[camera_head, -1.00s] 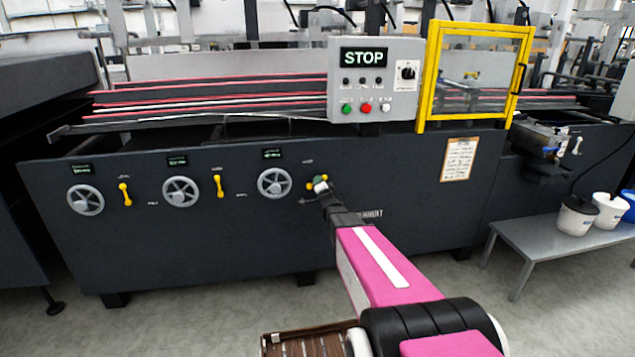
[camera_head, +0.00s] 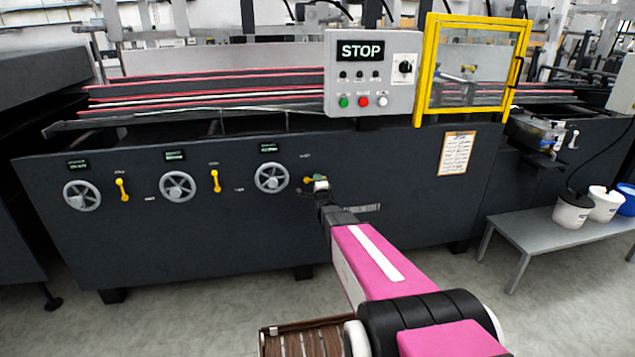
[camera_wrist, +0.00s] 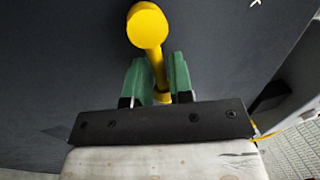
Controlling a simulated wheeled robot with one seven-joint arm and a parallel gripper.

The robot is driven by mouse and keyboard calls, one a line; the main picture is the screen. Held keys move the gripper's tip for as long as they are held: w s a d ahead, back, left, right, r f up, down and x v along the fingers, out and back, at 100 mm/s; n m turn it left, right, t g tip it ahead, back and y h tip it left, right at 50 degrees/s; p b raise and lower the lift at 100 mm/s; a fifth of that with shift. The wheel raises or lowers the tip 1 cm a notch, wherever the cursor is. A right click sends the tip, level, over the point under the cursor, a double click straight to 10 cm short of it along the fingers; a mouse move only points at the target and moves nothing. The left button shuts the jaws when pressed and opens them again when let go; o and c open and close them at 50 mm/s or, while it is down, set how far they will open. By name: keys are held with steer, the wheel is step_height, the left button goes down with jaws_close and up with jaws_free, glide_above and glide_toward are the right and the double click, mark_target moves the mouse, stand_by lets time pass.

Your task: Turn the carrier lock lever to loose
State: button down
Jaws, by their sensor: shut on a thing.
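The carrier lock lever is most likely the yellow lever (camera_head: 308,180) right of the rightmost handwheel on the machine's dark front panel. In the head view my gripper covers most of it, and only a short yellow part shows at the gripper's left. In the wrist view the lever (camera_wrist: 148,27) has a round yellow end beyond the fingers and a yellow shaft running between them. My gripper (camera_wrist: 156,82) is shut on this shaft with its green fingers on both sides. It also shows in the head view (camera_head: 319,183). The lever's label is too small to read.
Two more yellow levers (camera_head: 122,190) (camera_head: 215,181) and several grey handwheels (camera_head: 271,178) sit to the left on the panel. A control box (camera_head: 372,73) reading STOP and a yellow-framed guard (camera_head: 421,72) stand above. A low grey bench (camera_head: 555,232) stands at the right.

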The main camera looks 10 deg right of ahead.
steer(key=shift+d, duration=0.1)
steer(key=c, duration=1.1)
jaws_free()
steer(key=s+f, duration=0.2)
steer(key=s, duration=0.8)
steer(key=shift+s, duration=0.3)
steer(key=shift+f, duration=0.15)
